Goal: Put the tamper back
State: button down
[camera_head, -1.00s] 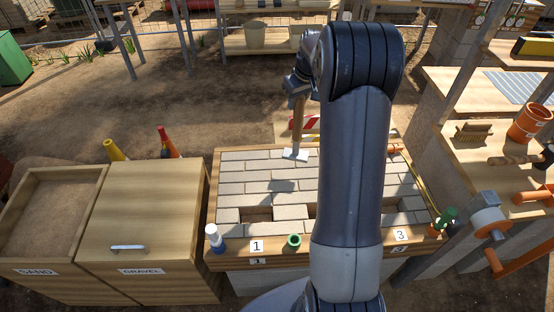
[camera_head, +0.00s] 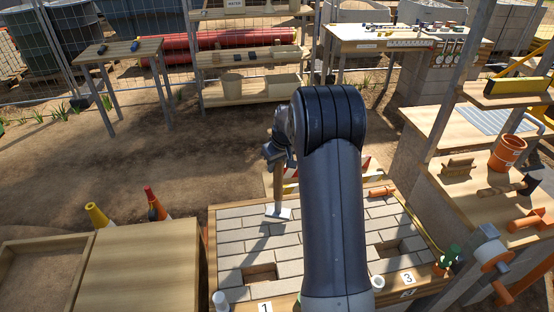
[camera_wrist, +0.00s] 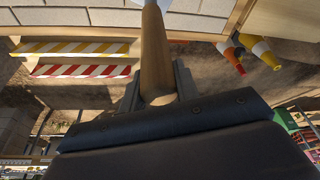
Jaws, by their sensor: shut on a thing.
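The tamper has a wooden handle (camera_head: 277,186) and a flat pale foot (camera_head: 278,213). My gripper (camera_head: 276,160) is shut on the handle near its upper part and holds the tamper about upright, foot down. The foot appears above the back part of the paved bed (camera_head: 240,236); a gap to the bricks is hard to judge. In the wrist view, the handle (camera_wrist: 154,48) runs up between my gripper's fingers (camera_wrist: 158,88), with part of the pale foot at the top edge.
The bed has open slots near labels 1 (camera_head: 265,307) and 3 (camera_head: 408,278). A striped barrier (camera_head: 283,188) lies behind it, cones (camera_head: 155,208) stand left. A side table (camera_head: 122,50) and shelves (camera_head: 250,90) stand farther back. A workbench (camera_head: 490,205) is at right.

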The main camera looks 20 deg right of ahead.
aim_at(277, 173)
jog(key=shift+f, duration=1.7)
jog(key=shift+f, duration=0.2)
jog(key=c, duration=1.1)
grip_release()
jog(key=shift+o, duration=0.2)
jog(key=b+v, duration=0.1)
jog(key=v, duration=1.1)
jog(key=shift+r, duration=0.1)
